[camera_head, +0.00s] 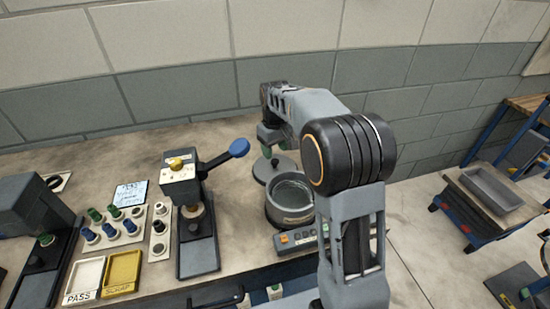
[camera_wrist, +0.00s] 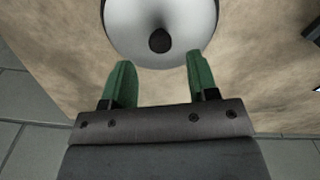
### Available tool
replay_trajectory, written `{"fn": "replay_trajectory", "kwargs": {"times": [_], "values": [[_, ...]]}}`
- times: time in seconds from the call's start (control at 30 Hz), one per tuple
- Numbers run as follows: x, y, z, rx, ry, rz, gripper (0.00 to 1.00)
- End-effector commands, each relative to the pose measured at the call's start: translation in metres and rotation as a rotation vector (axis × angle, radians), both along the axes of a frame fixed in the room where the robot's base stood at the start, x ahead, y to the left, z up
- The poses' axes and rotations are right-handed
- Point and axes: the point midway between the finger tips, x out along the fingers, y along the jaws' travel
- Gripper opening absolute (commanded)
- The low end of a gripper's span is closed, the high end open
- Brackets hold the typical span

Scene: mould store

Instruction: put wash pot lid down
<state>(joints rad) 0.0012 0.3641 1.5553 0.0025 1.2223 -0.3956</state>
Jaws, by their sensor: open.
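The wash pot lid (camera_head: 262,172) is a round grey disc with a dark knob, lying on the worktop just behind and left of the wash pot (camera_head: 289,212). The pot is grey, round and uncovered, with its inside showing. In the wrist view the lid (camera_wrist: 185,22) appears pale at the top edge, partly cut off, with its dark knob (camera_wrist: 159,41) towards me. My gripper (camera_wrist: 159,68) has green fingers spread apart with nothing between them. The knob lies just beyond the fingertips. In the head view my gripper (camera_head: 268,150) is over the lid, partly hidden by my arm.
A press with a blue-ended lever (camera_head: 238,148) stands left of the pot. Further left are several small bottles and the PASS (camera_head: 84,279) and SCRAP (camera_head: 121,272) trays. A wall (camera_head: 180,95) rises behind. A cart with a grey tray (camera_head: 492,188) is at right.

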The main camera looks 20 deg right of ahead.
Motion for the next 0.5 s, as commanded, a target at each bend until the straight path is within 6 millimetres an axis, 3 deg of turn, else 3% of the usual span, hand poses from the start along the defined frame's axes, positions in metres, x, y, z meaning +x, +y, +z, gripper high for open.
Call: {"fn": "replay_trajectory", "kwargs": {"times": [0.2,0.5], "values": [[0.000,0.000,0.039,0.000,-0.002,0.000,0.54],[0.000,0.000,0.063,0.000,0.000,0.000,0.54]]}}
